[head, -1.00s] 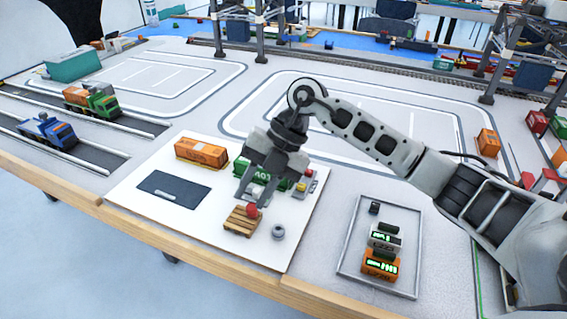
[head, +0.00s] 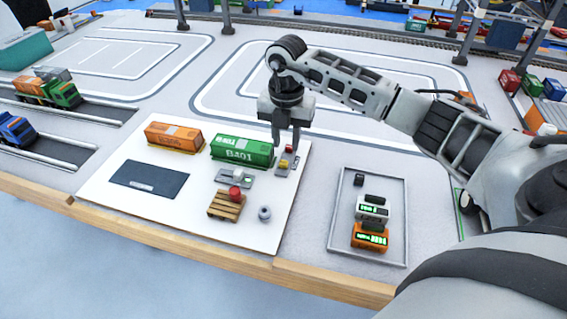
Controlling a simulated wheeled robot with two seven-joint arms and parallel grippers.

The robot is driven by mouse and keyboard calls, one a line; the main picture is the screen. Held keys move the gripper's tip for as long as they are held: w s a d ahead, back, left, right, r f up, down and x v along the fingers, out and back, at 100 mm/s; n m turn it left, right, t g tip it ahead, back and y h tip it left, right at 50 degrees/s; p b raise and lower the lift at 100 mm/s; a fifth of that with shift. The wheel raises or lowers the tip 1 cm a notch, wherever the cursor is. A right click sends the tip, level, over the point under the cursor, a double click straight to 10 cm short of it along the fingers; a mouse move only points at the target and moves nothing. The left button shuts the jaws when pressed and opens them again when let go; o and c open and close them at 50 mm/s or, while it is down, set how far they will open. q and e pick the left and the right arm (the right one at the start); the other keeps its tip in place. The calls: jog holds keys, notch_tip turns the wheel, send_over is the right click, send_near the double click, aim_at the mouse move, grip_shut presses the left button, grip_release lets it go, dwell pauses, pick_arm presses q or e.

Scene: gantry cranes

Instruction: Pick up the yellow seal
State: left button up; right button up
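The yellow seal (head: 284,163) appears as a small yellow piece on a small grey holder (head: 281,172) at the right side of the white board. A small red piece (head: 290,149) sits just behind it on the same holder. My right gripper (head: 286,146) points down over this holder, its two fingers apart and nothing visible between them except the pieces behind or below. I cannot tell the exact height of the fingertips above the seal. My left gripper is not in view.
A grey tray (head: 335,225) with devices lies right.

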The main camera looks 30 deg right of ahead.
aim_at(284, 161)
jog(key=shift+a+f+p, duration=0.15)
jog(key=shift+f, duration=1.2)
jog(key=shift+a+f+p, duration=0.15)
jog(key=shift+f, duration=1.15)
grip_shut()
jog(key=shift+r, duration=0.15)
